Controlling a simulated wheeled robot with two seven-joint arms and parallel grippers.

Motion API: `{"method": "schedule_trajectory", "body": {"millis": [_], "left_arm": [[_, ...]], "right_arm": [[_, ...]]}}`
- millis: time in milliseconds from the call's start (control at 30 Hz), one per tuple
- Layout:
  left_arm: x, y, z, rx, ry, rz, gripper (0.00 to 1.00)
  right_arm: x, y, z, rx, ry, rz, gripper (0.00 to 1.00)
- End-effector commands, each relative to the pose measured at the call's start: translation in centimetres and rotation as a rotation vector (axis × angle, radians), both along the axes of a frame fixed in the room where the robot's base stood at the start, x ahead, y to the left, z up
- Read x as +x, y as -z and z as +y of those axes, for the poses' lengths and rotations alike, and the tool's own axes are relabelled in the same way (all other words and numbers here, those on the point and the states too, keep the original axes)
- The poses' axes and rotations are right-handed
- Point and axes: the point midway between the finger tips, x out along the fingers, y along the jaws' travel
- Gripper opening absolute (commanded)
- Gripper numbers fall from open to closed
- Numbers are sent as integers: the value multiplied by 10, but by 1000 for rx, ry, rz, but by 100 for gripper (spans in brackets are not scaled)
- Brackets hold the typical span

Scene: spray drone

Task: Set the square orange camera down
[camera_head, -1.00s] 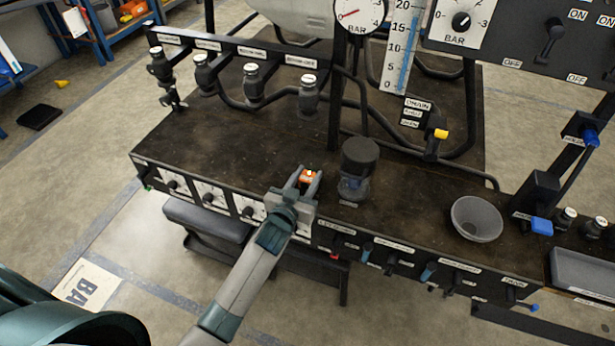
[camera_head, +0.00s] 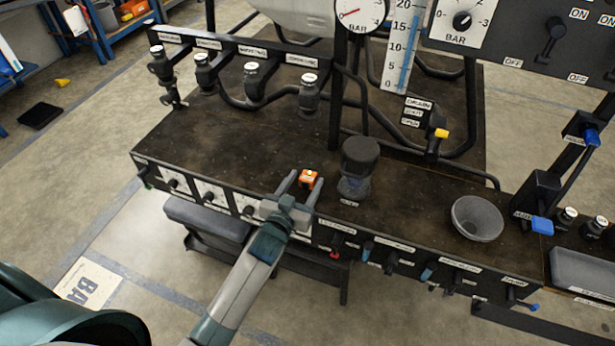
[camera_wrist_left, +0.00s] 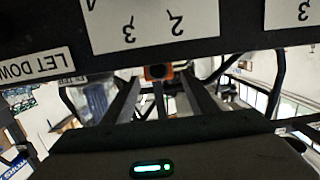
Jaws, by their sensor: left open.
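The square orange camera (camera_head: 308,179) sits on the dark bench top, left of the dark-lidded jar. My left gripper (camera_head: 299,184) is open at the bench's front edge, its fingers pointing at the camera, which shows at and just beyond the fingertips. In the left wrist view the orange camera (camera_wrist_left: 158,72) shows beyond the finger ends, partly cut off by a black panel edge across the top. I cannot tell whether a finger still touches it. My right gripper is not in view.
The jar (camera_head: 358,170) stands close to the right of the camera. A grey bowl (camera_head: 477,219) is further right. Labelled valves (camera_head: 309,95) line a rail at the back left. The bench top (camera_head: 220,140) left of the camera is clear. Knobs line the front edge.

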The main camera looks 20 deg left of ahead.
Motion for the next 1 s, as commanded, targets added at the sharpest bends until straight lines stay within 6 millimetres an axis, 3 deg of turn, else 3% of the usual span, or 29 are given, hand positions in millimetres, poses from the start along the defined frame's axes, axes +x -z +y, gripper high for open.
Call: {"method": "schedule_trajectory", "body": {"millis": [300, 500, 1000], "left_arm": [[-57, -8, 2, -2, 0, 0, 53], [-80, -12, 3, -1, 0, -1, 53], [-88, -14, 3, -1, 0, -1, 53]], "right_arm": [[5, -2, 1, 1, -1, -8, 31], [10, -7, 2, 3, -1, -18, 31], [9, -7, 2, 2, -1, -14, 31]]}}
